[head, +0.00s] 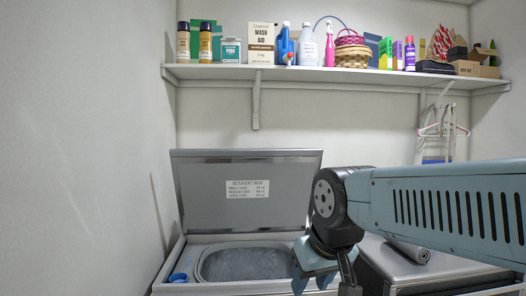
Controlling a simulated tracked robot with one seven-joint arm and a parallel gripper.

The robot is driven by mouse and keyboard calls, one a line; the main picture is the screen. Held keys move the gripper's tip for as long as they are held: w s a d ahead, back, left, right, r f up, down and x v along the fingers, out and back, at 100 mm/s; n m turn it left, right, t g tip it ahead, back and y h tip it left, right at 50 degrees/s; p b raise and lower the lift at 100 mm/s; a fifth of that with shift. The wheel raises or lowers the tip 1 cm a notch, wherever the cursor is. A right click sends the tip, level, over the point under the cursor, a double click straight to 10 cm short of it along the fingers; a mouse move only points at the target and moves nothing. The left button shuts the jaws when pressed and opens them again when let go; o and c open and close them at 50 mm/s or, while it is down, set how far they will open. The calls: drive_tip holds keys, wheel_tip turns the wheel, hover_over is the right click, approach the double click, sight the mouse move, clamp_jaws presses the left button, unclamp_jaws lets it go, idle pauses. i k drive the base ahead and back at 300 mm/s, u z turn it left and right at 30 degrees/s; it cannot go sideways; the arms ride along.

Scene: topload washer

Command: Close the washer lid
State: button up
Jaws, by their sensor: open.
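The topload washer (200,288) stands at the lower middle, against the left wall. Its grey lid (215,207) stands raised, nearly upright, at the back of the opening, with a white detergent label on its inner face. The tub opening (245,262) shows below it. My gripper (322,285) points down in front of the washer's right side, with its two fingers apart and nothing seen between them. Its fingertips run close to the bottom edge of the picture. My wrist covers the lid's lower right corner. I cannot tell whether my gripper touches the washer.
A second appliance (375,272) stands right of the washer with a rolled grey item (410,251) on top. A wall shelf (300,75) full of bottles, boxes and baskets runs above the lid. Hangers (443,128) hang at right.

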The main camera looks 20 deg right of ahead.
sight(217, 190)
drive_tip(key=z, duration=0.1)
drive_tip(key=i, duration=1)
drive_tip(key=u, duration=0.2)
drive_tip(key=k, duration=0.85)
drive_tip(key=z, duration=0.2)
drive_tip(key=i, duration=0.85)
drive_tip(key=u, duration=0.05)
